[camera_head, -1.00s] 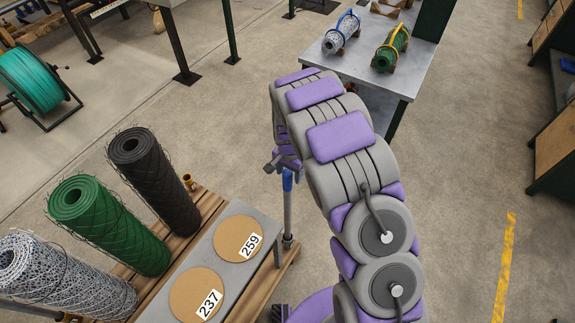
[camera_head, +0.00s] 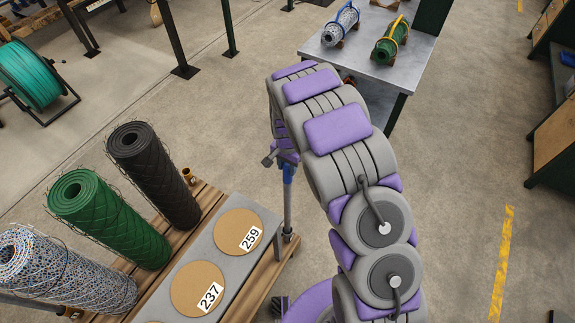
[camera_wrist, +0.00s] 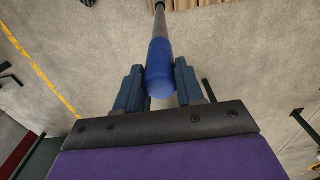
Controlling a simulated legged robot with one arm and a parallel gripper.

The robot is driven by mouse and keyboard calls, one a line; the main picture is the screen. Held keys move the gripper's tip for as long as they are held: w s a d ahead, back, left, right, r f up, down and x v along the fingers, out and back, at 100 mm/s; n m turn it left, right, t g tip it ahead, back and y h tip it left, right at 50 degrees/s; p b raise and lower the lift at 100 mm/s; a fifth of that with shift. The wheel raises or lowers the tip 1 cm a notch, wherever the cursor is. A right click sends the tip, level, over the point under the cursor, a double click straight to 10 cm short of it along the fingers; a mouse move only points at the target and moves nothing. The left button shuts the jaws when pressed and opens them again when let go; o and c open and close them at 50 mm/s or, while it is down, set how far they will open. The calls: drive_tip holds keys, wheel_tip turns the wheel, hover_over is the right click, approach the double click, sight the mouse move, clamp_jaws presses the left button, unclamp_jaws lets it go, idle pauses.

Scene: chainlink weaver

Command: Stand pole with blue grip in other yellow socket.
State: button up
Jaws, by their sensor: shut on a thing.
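My gripper (camera_head: 286,158) is shut on the blue grip (camera_head: 288,172) of a grey pole (camera_head: 288,208). In the wrist view, the blue grip (camera_wrist: 160,68) lies between the two dark fingers of my gripper (camera_wrist: 159,88), and the pole (camera_wrist: 160,18) runs away beyond it. In the head view the pole hangs about upright, its lower end by the right edge of the wooden pallet; I cannot tell whether it touches anything. One small yellow socket (camera_head: 188,176) shows beside the black roll. Another yellow piece (camera_head: 70,313), perhaps a socket, shows at the lower left, partly hidden.
Black (camera_head: 150,175), green (camera_head: 110,220) and speckled (camera_head: 65,272) mesh-wrapped rolls stand on the pallet (camera_head: 272,272). A grey bench (camera_head: 228,272) with discs marked 259 and 237 lies between them and the pole. A metal table (camera_head: 370,65) holds two short rolls.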

drive_tip(key=shift+a+r+p, duration=0.15)
drive_tip(key=shift+r+p, duration=0.15)
drive_tip(key=shift+r, duration=0.6)
wheel_tip(320, 180, up, 15)
drive_tip(key=p, duration=0.5)
drive_tip(key=shift+d, duration=0.2)
idle(0.5)
